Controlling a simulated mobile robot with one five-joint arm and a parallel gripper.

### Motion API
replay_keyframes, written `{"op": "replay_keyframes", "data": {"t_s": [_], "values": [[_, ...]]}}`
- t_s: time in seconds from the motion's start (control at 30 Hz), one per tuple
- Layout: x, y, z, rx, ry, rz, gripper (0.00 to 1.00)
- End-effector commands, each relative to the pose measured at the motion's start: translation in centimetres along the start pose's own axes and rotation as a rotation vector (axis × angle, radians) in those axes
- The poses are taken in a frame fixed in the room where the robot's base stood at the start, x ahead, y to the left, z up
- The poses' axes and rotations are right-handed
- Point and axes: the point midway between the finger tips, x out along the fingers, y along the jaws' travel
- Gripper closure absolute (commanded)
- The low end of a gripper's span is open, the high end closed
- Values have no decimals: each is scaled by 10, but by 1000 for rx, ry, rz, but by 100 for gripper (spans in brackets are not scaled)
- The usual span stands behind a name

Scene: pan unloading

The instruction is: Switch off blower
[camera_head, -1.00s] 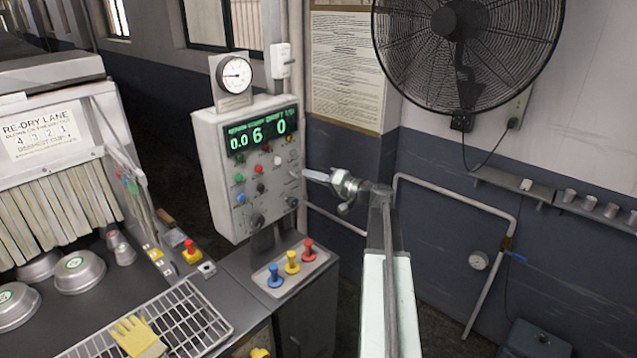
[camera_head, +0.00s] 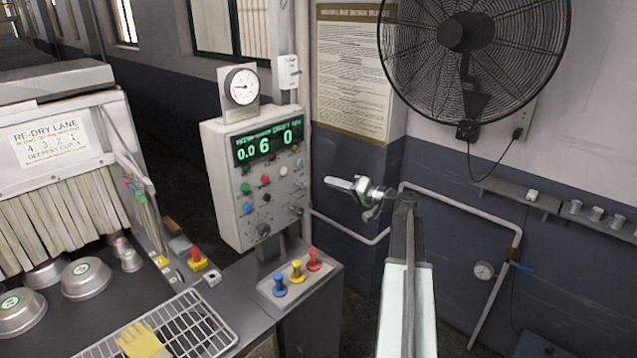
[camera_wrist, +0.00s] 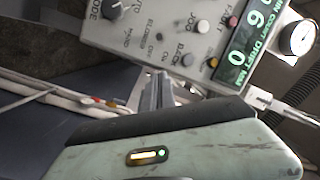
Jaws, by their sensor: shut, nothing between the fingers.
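The grey control panel (camera_head: 225,190) stands left of my gripper in the head view, with a lit green display, coloured buttons and small knobs. In the wrist view the panel (camera_wrist: 135,40) appears turned on its side. A "BLOWER" label shows there, with a small switch (camera_wrist: 163,37) close to it. The switch's position is too small to read. My gripper (camera_head: 340,183) is shut and empty, to the right of the panel's right edge and apart from it. Its fingers (camera_wrist: 156,92) point toward the panel in the wrist view.
A large black fan (camera_head: 475,50) hangs on the wall. A round gauge (camera_head: 242,86) sits atop the panel. Blue, yellow and red plungers (camera_head: 297,272) stand below it. Metal pans (camera_head: 85,278), a wire rack (camera_head: 185,325) and a yellow glove (camera_head: 142,340) lie left. A pipe (camera_head: 460,209) runs behind my arm.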

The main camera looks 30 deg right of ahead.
Motion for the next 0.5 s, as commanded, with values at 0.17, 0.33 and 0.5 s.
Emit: {"op": "replay_keyframes", "data": {"t_s": [0.17,0.33,0.5], "values": [[-38,4,4,0,2,1,100],[-56,5,4,0,0,0,100],[-59,5,4,0,-1,0,100]]}}
